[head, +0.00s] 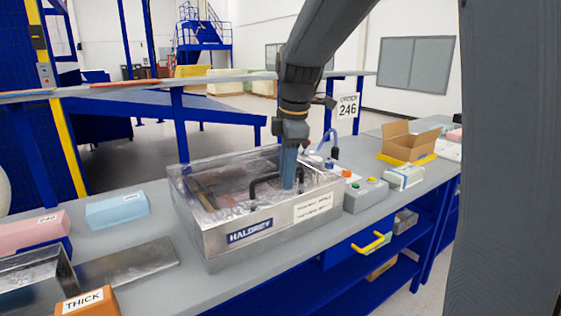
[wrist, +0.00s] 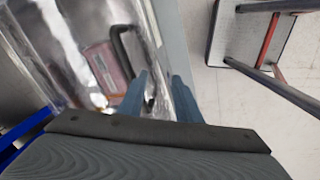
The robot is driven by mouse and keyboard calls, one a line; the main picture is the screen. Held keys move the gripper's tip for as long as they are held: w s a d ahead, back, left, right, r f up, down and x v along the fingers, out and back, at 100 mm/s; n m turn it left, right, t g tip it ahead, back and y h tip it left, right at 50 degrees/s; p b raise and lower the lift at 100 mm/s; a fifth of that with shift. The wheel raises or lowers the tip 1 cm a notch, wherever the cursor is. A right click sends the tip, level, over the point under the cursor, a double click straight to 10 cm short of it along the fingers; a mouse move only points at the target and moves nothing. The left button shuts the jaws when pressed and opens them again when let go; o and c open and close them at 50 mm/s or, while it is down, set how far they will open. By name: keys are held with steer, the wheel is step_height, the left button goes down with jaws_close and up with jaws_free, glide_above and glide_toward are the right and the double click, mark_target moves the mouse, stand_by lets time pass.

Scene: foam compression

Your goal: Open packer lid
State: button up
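The packer (head: 215,238) is a shiny metal box marked HALDREY on the bench. Its clear lid (head: 222,188) appears down flat over the box. A black bar handle (head: 265,181) stands on the lid; it also shows in the wrist view (wrist: 118,45). My gripper (head: 288,185) points down at the right part of the handle. In the wrist view its two blue fingers (wrist: 160,76) are apart, with the handle's end close to the left finger. I cannot tell whether they touch or whether the bar lies between them.
A control box with coloured buttons (head: 366,195) stands right of the packer, with an open carton (head: 408,142) beyond. Left are a blue foam block (head: 117,210), a pink block (head: 35,231), a metal plate (head: 130,262) and an orange THICK block (head: 86,302).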

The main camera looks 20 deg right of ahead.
steer(key=w+r+n, duration=0.4)
steer(key=r+n, duration=0.1)
steer(key=r, duration=0.2)
steer(key=f+p, duration=0.1)
steer(key=f, duration=0.4)
steer(key=w+f+p, duration=0.1)
steer(key=f, duration=0.1)
steer(key=shift+a+f+p, duration=0.2)
steer(key=shift+f+p, duration=0.1)
steer(key=shift+c, duration=0.3)
jaws_close()
